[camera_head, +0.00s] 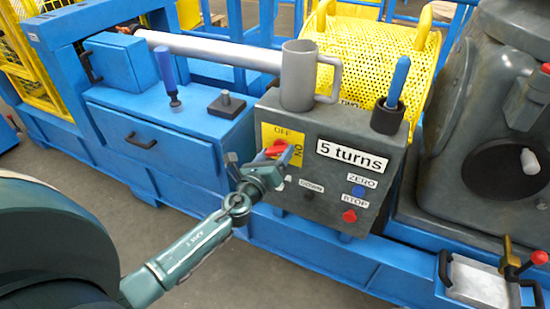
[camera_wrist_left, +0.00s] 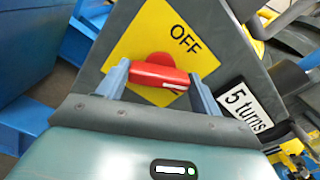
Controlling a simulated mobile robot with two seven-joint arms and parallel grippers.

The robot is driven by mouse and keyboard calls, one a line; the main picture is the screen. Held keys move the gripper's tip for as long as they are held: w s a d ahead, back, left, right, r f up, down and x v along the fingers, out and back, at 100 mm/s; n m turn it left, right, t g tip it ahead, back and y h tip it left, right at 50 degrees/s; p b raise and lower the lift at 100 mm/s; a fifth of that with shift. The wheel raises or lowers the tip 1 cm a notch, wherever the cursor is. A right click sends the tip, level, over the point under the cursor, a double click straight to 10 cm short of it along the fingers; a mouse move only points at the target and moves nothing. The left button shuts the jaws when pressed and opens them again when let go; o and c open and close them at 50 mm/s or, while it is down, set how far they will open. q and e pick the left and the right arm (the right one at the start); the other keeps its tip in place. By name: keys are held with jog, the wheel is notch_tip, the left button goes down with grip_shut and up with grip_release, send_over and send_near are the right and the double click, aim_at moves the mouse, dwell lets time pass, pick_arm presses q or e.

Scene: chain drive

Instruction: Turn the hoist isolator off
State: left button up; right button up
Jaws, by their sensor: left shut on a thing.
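The hoist isolator has a red handle (camera_head: 276,147) on a yellow plate (camera_head: 268,131), on the upper left of the grey control box (camera_head: 330,185). The plate reads OFF at its top and ON at its right. In the left wrist view the red handle (camera_wrist_left: 155,76) lies across the plate (camera_wrist_left: 148,33), below OFF, a white mark near its right end; ON is hidden there. My left gripper (camera_head: 272,158) is at the handle, and its fingers (camera_wrist_left: 158,82) are shut on the handle, one at each end. My right gripper is not in view.
The box carries a "5 turns" display (camera_head: 352,156), a blue ZERO button (camera_head: 358,190) and a red STOP button (camera_head: 349,216). A grey mug (camera_head: 298,78) and a blue-handled tool (camera_head: 398,80) in a black holder stand on top. A blue cabinet (camera_head: 160,130) is at left.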

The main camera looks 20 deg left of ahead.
pick_arm(q)
jog(key=n+b, duration=0.1)
jog(key=n, duration=0.2)
jog(key=shift+f, duration=0.15)
jog(key=n, duration=0.3)
jog(key=shift+n+b, duration=0.3)
jog(key=n, duration=0.3)
jog(key=shift+n, duration=1.2)
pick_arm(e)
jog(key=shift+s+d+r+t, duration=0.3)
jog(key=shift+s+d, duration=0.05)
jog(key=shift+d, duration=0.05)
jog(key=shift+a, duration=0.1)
pick_arm(q)
jog(key=o, duration=1)
